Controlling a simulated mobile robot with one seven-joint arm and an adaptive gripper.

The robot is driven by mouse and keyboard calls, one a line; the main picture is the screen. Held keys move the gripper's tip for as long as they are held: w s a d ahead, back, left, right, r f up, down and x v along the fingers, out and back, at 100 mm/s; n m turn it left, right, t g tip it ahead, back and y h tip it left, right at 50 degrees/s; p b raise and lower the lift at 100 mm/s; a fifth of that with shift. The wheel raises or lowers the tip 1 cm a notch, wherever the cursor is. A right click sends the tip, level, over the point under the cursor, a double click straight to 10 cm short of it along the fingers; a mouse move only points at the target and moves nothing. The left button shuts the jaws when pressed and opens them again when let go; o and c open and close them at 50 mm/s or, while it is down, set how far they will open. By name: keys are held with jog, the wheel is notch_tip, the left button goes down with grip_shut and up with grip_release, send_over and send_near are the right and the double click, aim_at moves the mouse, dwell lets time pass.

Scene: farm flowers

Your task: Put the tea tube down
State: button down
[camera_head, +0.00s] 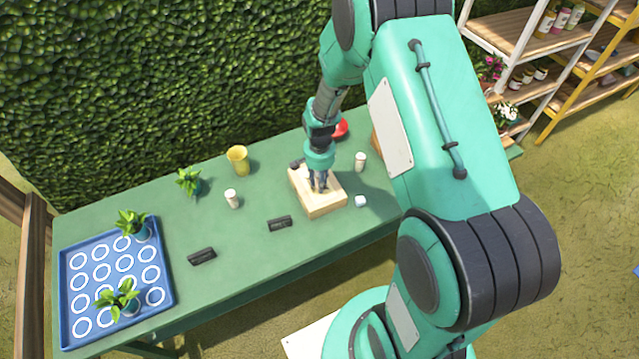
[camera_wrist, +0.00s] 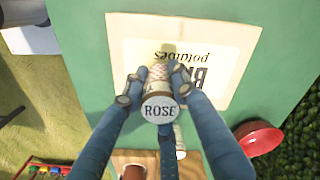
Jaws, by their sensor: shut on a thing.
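My gripper (camera_head: 318,186) points down over a pale, box-like block (camera_head: 322,207) on the green table. In the wrist view my gripper (camera_wrist: 158,88) is shut on a pale tube with a round white lid marked ROSE (camera_wrist: 159,110), the tea tube. Whether the tube's far end touches this top cannot be told. In the head view the fingers mostly hide the tube.
Two white tubes (camera_head: 232,198) (camera_head: 360,161) stand on the table (camera_head: 250,255) either side of the block. A small white piece (camera_head: 361,201), dark labels (camera_head: 279,223), a yellow pot (camera_head: 238,159) and a red bowl (camera_wrist: 258,137) are nearby. A blue tray (camera_head: 165,270) with plants is left.

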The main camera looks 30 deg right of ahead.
jog(key=shift+f, duration=0.3)
jog(key=shift+f, duration=0.15)
jog(key=c, duration=1.4)
grip_release()
notch_tip(320, 180, up, 12)
jog(key=shift+r+p, duration=0.15)
jog(key=shift+p, duration=0.9)
jog(key=shift+r, duration=0.1)
